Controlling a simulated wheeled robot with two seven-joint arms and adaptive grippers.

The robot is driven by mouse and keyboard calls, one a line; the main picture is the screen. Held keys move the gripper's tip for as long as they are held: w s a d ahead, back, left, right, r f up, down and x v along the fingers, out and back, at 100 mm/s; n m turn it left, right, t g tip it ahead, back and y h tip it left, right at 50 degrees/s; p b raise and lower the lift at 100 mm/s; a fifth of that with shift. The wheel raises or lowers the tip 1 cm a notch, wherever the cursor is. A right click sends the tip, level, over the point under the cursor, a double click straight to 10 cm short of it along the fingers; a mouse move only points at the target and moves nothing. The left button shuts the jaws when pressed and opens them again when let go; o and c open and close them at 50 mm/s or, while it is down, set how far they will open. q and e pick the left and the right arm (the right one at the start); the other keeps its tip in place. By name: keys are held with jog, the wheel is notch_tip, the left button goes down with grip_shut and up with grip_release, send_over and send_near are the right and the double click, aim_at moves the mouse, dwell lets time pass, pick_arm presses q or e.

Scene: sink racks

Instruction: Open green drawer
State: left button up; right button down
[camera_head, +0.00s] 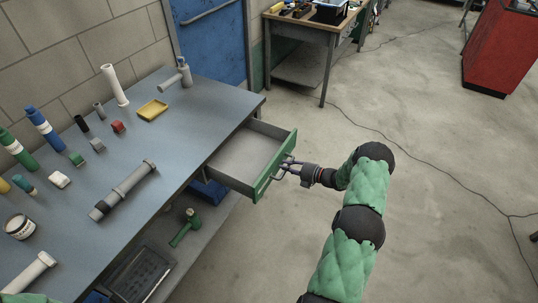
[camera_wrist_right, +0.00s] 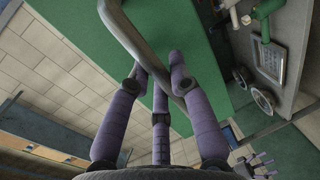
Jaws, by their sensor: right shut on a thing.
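The green drawer (camera_head: 275,166) is pulled out from the right end of the grey workbench (camera_head: 200,112) in the head view, and its grey inside looks empty. Its green front also shows in the right wrist view (camera_wrist_right: 75,22). My right gripper (camera_head: 289,171) is at the drawer front, its fingers shut on the drawer's metal handle (camera_wrist_right: 133,40). The right wrist view shows the purple-grey fingers (camera_wrist_right: 158,85) around the handle bar. My left gripper is out of view.
Tubes, bottles, small blocks and a yellow tray (camera_head: 153,110) stand on the bench. A green tool (camera_head: 186,228) lies on the shelf below. A second table (camera_head: 310,28) and a red cabinet (camera_head: 505,45) stand farther back. The floor on the right is clear except for a cable.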

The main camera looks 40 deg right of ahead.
jog(key=f+p+v, duration=0.1)
jog(key=v, duration=0.5)
jog(key=shift+s+d+f, duration=0.15)
jog(key=shift+s+f, duration=0.05)
jog(key=shift+s, duration=0.3)
jog(key=c, duration=1.1)
grip_release()
jog(key=v, duration=1.2)
jog(key=shift+d+f, duration=0.1)
jog(key=shift+d, duration=0.05)
